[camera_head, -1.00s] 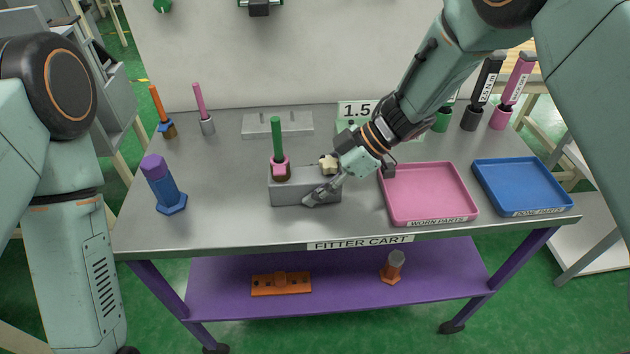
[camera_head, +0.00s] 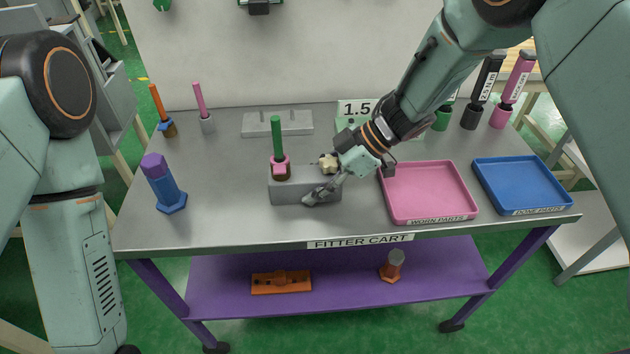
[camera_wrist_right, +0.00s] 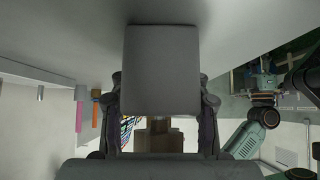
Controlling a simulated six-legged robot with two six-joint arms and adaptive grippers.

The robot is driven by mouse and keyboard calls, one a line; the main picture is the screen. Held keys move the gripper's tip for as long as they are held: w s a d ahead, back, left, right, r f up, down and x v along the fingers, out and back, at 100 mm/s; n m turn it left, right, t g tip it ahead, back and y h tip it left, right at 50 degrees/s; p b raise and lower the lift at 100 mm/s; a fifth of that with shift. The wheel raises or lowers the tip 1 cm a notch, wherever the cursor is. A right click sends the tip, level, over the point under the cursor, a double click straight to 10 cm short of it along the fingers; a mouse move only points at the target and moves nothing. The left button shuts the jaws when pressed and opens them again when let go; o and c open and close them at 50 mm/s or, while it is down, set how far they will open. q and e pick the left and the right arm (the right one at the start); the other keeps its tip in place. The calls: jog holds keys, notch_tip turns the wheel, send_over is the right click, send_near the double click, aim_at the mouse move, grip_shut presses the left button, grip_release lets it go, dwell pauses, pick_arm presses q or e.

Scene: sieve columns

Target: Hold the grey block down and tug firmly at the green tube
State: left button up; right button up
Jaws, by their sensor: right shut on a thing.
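The grey block (camera_head: 290,190) sits on the cart top near its front middle. The green tube (camera_head: 277,136) stands upright from a pink and brown fitting (camera_head: 280,167) on the block's left part. A small cream fitting (camera_head: 328,163) is on the block's right part. My right gripper (camera_head: 318,196) is shut on the block's right end. In the right wrist view the grey block (camera_wrist_right: 161,70) lies between the two fingers (camera_wrist_right: 162,105). Of my left arm only the links show at the left edge; its gripper is out of view.
The pink tray (camera_head: 428,218) and blue tray (camera_head: 545,208) lie to the right. A blue fitting with a purple top (camera_head: 166,185) stands at the left. A long grey block (camera_head: 278,124) lies behind. The cart top (camera_head: 225,225) is clear at front left.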

dwell(0.3)
jog(key=o, duration=1.4)
